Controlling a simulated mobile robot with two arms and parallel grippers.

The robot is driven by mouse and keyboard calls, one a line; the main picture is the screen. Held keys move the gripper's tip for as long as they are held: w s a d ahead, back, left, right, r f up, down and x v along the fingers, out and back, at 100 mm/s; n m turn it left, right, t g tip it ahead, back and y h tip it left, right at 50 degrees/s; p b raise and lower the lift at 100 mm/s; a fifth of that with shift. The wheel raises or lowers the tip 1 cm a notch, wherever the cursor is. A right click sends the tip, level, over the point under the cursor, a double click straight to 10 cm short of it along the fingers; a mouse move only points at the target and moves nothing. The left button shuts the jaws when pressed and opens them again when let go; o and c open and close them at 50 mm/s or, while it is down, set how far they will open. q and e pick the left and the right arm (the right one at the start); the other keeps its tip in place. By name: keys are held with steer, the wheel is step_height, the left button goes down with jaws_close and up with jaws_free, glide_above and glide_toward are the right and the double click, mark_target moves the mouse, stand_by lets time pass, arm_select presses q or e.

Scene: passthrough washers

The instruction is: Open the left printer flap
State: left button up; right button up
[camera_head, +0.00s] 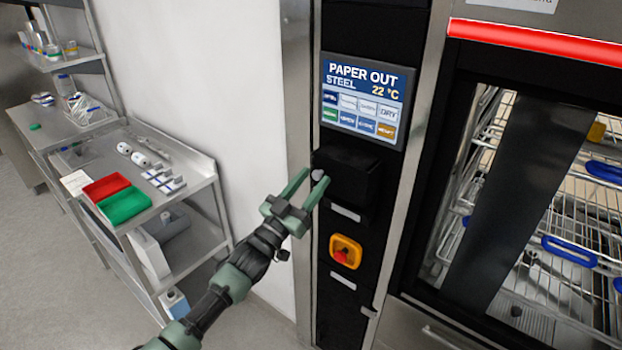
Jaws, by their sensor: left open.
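The printer flap (350,178) is a black box-like cover on the black control column, below the screen (364,98) that reads "PAPER OUT". A small light-grey knob (317,175) shows at its left side. My left gripper (314,182) is open, its two green fingers pointing up at the flap's left edge. The knob appears between or just behind the fingertips; I cannot tell whether they touch it. The flap looks shut. My right gripper is not in view.
A yellow emergency stop with a red button (343,252) sits below the flap. To the right is the glass washer door with wire racks (575,240). A steel cart with red (106,188) and green (124,205) trays stands at the left.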

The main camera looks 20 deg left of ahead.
arm_select(q)
jaws_close()
stand_by(1.4)
